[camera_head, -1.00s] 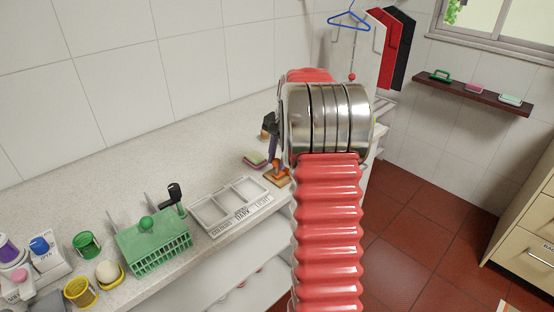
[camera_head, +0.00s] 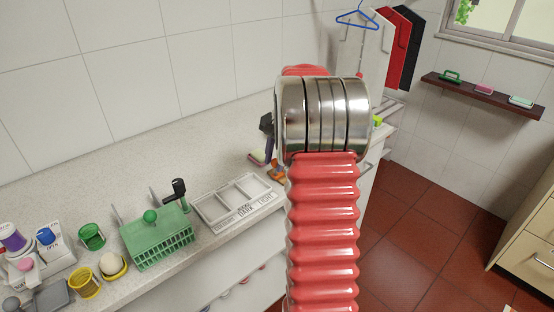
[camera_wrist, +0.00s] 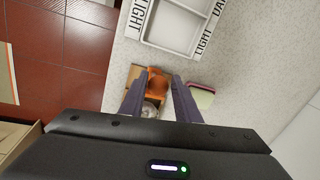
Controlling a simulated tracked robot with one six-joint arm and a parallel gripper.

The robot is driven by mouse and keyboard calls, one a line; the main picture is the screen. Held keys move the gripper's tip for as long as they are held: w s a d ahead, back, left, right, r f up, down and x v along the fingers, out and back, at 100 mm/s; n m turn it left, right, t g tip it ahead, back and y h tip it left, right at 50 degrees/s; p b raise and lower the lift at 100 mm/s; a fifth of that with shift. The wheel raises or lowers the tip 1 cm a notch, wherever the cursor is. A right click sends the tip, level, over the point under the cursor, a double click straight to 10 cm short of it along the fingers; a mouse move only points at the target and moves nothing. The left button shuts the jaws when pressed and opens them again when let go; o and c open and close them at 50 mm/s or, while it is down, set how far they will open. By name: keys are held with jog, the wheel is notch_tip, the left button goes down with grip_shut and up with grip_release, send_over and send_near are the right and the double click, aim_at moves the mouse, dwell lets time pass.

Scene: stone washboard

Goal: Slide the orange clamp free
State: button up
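The orange clamp (camera_wrist: 157,84) lies on the speckled counter in the wrist view, near a flat brown piece (camera_wrist: 133,74). A rounded metallic part (camera_wrist: 150,107) shows just below it, between my fingers. My gripper (camera_wrist: 159,77) is open, its two dark fingers pointing toward the clamp, with the fingertips on either side of its orange body. I cannot tell whether a finger touches it. In the head view the clamp (camera_head: 277,172) shows only partly beside my red arm, which hides the rest and most of my gripper.
A sponge (camera_wrist: 201,96) lies just right of the fingers. A white sorting tray (camera_head: 236,200) and a green rack (camera_head: 160,240) stand left along the counter. Cups and bottles crowd the far left. The counter's front edge drops to red floor tiles.

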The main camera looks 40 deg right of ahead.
jog(key=o, duration=0.3)
jog(key=shift+d, duration=0.15)
jog(key=shift+d+r, duration=0.1)
jog(key=s+r, duration=0.1)
jog(key=r, duration=0.7)
jog(key=s+r, duration=0.1)
jog(key=r, duration=0.4)
jog(key=shift+s+d+r, duration=0.1)
jog(key=shift+s+d, duration=0.05)
jog(key=shift+s, duration=0.15)
